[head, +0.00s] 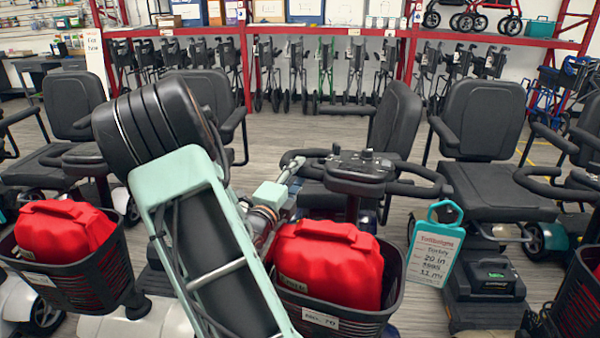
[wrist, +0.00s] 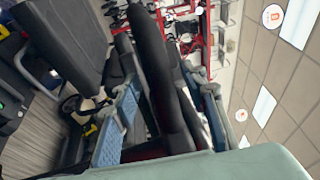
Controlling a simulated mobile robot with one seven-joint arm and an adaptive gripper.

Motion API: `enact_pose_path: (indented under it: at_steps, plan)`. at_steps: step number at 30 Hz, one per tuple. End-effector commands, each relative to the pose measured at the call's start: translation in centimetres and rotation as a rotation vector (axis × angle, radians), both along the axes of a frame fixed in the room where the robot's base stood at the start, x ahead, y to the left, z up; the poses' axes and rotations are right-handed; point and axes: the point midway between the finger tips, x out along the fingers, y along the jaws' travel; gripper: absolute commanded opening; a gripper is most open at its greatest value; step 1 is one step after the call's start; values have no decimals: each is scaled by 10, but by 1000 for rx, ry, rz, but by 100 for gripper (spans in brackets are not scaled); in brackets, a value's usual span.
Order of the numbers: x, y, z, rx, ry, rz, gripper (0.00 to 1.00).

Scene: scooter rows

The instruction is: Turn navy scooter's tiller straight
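The middle scooter's tiller (head: 357,172) has a black control head with looped handlebars to both sides. I take it for the navy scooter, though its body colour is mostly hidden by its basket and my arm. Its handlebar looks slightly skewed; the exact angle is hard to tell. My gripper (head: 291,166) is at the left end of this handlebar. In the wrist view, a thick black bar (wrist: 165,85), apparently the handlebar, runs between my two blue-padded fingers. The fingers stand apart, with a narrow gap beside the bar, so I see no firm hold.
A black basket (head: 392,285) with a red bag (head: 328,262) sits in front of the tiller. A price tag (head: 436,246) hangs to its right. Other scooters flank closely, with another basket (head: 112,282) at left. Folded walkers under red shelves (head: 480,39) line the back. Floor shows behind.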

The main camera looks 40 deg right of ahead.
Motion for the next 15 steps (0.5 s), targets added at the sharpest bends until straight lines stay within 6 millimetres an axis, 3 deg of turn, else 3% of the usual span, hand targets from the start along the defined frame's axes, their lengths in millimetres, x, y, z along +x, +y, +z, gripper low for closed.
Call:
enact_pose_path:
  at_steps: [6,15]
  plan:
    - [6,-16,0,-1,2,0,39]
    - [7,-17,1,0,1,1,37]
